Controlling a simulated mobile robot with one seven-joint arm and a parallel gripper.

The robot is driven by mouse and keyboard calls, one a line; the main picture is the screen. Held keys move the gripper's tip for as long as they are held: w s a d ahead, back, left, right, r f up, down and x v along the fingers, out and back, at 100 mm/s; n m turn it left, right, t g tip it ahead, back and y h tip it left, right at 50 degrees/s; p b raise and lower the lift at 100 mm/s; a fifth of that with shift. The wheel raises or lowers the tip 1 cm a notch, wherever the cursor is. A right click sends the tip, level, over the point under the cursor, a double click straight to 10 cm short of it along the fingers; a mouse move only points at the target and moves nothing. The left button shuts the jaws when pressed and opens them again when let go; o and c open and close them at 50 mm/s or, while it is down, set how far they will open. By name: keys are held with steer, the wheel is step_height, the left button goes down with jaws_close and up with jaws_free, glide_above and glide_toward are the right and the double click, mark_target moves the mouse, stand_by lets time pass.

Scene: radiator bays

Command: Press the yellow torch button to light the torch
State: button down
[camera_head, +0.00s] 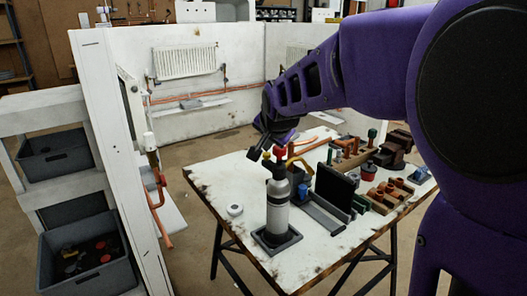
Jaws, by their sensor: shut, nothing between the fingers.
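The torch (277,208) is a grey-white cylinder standing upright on a dark square base (276,241) near the left front of the workbench. Its dark head carries a small yellow part (267,157), likely the button, and a red part (279,152) shows just beside it. My gripper (257,150) is shut and empty, close above the torch head, coming in from the upper right. I cannot tell whether its fingertips touch the yellow part. No flame is visible.
The white workbench (207,184) holds a black upright box (334,190), copper fittings (385,193), a vise (394,150) and a small white disc (234,209). A shelf with grey bins (86,262) and a white partition stand at left. The bench's left front surface is mostly clear.

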mark_target(267, 158)
steer(key=shift+f, duration=0.45)
stand_by(0.5)
steer(key=shift+r+p, duration=0.6)
steer(key=shift+r, duration=0.3)
step_height(267, 158, up, 5)
steer(key=p, duration=0.3)
steer(key=shift+r, duration=0.1)
stand_by(0.4)
